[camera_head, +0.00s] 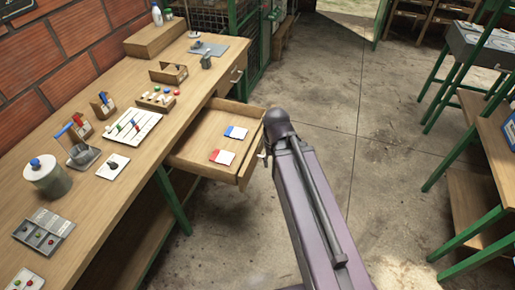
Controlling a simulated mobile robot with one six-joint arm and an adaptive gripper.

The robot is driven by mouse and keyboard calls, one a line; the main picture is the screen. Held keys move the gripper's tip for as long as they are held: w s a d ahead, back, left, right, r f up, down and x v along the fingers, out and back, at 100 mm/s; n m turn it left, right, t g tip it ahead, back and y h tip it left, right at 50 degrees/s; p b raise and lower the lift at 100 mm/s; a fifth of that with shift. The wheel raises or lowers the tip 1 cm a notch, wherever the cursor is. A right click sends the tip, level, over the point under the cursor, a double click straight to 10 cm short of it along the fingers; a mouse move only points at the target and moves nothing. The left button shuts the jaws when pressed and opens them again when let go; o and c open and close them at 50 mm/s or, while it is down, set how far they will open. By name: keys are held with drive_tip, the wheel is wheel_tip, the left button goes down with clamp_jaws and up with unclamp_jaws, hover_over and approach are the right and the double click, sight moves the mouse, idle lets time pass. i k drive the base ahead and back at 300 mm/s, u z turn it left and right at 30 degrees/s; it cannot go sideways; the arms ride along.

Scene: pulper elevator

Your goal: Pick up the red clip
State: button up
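What looks like the red clip (214,155) is a small red piece at the left edge of a white card (226,158). It lies flat in the open wooden drawer (196,141) of the long workbench. A similar white card with a blue piece (236,131) lies just behind it. My arm rises from the bottom right and its dark joint is beside the drawer's right front corner. My gripper is not clearly visible; it seems hidden behind or below the arm.
The workbench (120,205) carries a lidded pot (46,177), a white tray with coloured pieces (133,128), a grey switch box (43,232) and a wooden box (155,38). A green-legged table (500,150) stands at right. The concrete floor between them is clear.

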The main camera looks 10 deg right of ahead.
sight(76, 118)
drive_tip(key=k, duration=1.3)
drive_tip(key=u, duration=0.4)
drive_tip(key=i, duration=0.6)
drive_tip(key=u, duration=0.8)
drive_tip(key=i, duration=1.8)
drive_tip(key=z, duration=0.2)
